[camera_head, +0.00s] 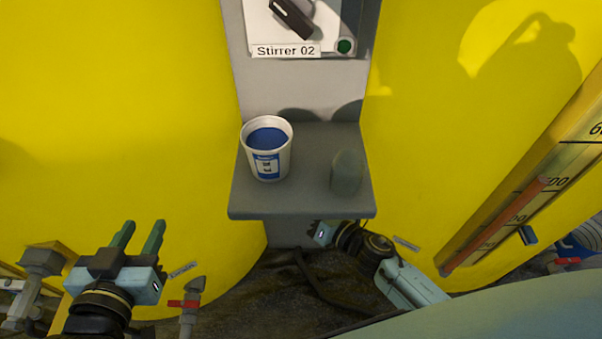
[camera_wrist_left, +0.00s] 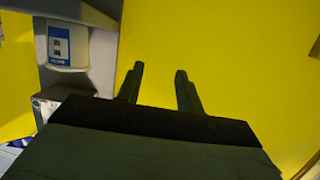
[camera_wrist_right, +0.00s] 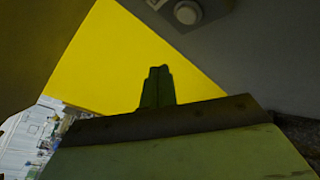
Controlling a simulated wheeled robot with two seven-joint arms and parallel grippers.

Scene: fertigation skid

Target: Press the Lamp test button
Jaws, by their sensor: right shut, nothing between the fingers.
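No label reading Lamp test is legible in any view. In the head view a small green round button (camera_head: 345,46) sits on the "Stirrer 02" panel (camera_head: 325,18), beside a black knob (camera_head: 293,18). In the right wrist view a pale round part (camera_wrist_right: 187,12) shows on a grey surface; I cannot tell what it is. My left gripper (camera_head: 138,238) is open and empty at lower left, well away from the panel; its spread fingers also show in the left wrist view (camera_wrist_left: 158,82). My right gripper (camera_wrist_right: 157,85) is shut and empty. In the head view its fingers are hidden by the shelf.
A grey shelf (camera_head: 300,200) below the panel juts out above my right gripper. A white cup (camera_head: 267,168) with blue contents and a grey-green cylinder (camera_head: 347,172) stand on it. Large yellow tanks (camera_head: 110,110) flank the column. A red-handled valve (camera_head: 185,303) is near my left gripper.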

